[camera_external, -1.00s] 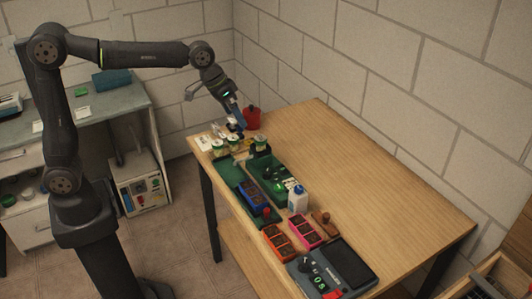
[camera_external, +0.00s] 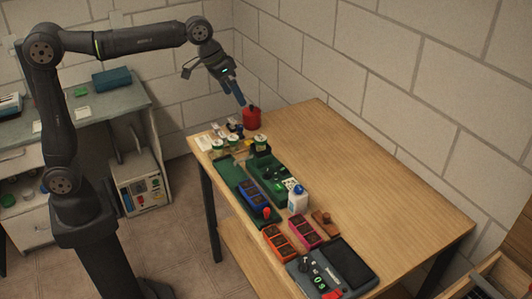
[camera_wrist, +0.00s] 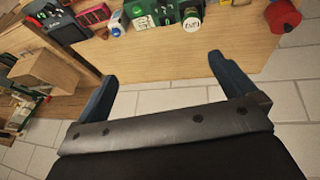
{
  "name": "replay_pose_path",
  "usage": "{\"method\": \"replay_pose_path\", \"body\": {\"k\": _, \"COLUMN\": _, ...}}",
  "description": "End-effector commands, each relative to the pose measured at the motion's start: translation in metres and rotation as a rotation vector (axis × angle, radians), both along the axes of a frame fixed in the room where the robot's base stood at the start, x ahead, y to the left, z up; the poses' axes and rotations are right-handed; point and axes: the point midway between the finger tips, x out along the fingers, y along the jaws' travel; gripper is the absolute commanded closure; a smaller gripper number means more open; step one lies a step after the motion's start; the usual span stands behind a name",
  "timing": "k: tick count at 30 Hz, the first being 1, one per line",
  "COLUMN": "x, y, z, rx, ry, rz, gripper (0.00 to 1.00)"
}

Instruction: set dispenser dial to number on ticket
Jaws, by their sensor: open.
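My gripper (camera_external: 238,92) is raised above the far left end of the table, near the red canister (camera_external: 252,119). In the wrist view my gripper (camera_wrist: 162,70) has its two blue fingers wide apart with nothing between them. A dark device (camera_external: 328,268) with a round knob and pale marks lies at the near end of the table; it may be the dispenser, but its dial setting is too small to read. Several small white and green jars (camera_external: 260,141) stand at the far end. A pale paper (camera_external: 204,142) lies at the far left corner; I cannot tell whether it is the ticket.
Green trays (camera_external: 237,178), a blue block tray (camera_external: 252,193), a white bottle (camera_external: 298,198), orange (camera_external: 283,241) and pink (camera_external: 304,231) trays and a wooden stamp (camera_external: 322,217) line the table's left side. Its right side is clear. A brick wall stands behind.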

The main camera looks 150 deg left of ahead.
Motion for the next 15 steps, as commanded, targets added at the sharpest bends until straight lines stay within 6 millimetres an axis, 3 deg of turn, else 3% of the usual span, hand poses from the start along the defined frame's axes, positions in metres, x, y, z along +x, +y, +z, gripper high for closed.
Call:
{"method": "replay_pose_path", "body": {"k": 11, "x": -0.0001, "y": -0.0003, "z": 0.0073, "rx": -0.001, "ry": 0.0, "rz": 0.0, "gripper": 0.02}}
{"method": "replay_pose_path", "body": {"k": 15, "x": 0.002, "y": 0.0045, "z": 0.003, "rx": -0.02, "ry": -0.003, "rz": 0.026, "gripper": 0.29}}
